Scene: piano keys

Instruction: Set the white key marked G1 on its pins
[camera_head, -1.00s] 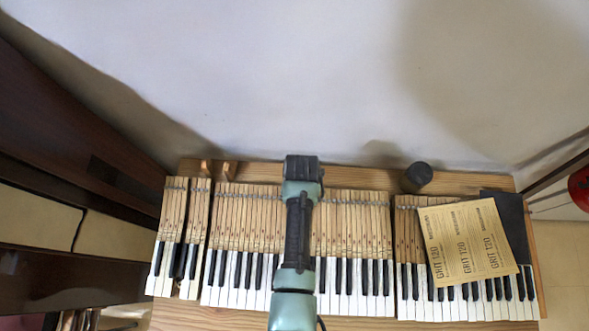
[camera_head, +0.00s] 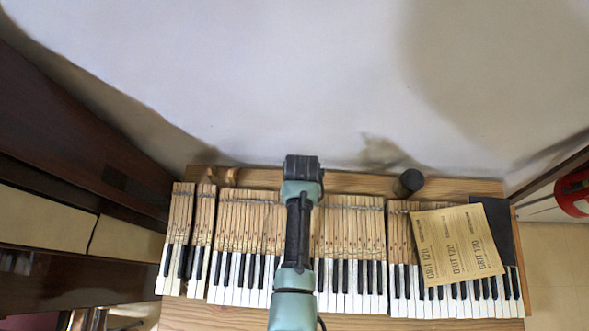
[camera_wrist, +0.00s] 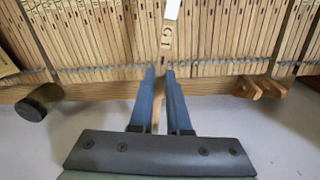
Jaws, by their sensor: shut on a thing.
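The white key marked G1 (camera_wrist: 166,35) is in the wrist view, a long pale wooden key with its white front part at the top edge of the picture. My gripper (camera_wrist: 160,72) has its two blue fingers shut on it, towards the key's rear part. The key's bare wooden tail shows between the fingers. The key lies over the row of other keys (camera_wrist: 230,35); I cannot tell whether it touches them or its pins. In the head view my arm hides the gripper and the held key.
The keyboard (camera_head: 250,215) has narrow gaps at left and right of centre. A black cylinder (camera_head: 408,183) and small wooden blocks (camera_head: 229,177) stand on the rear wooden ledge. A wall is behind.

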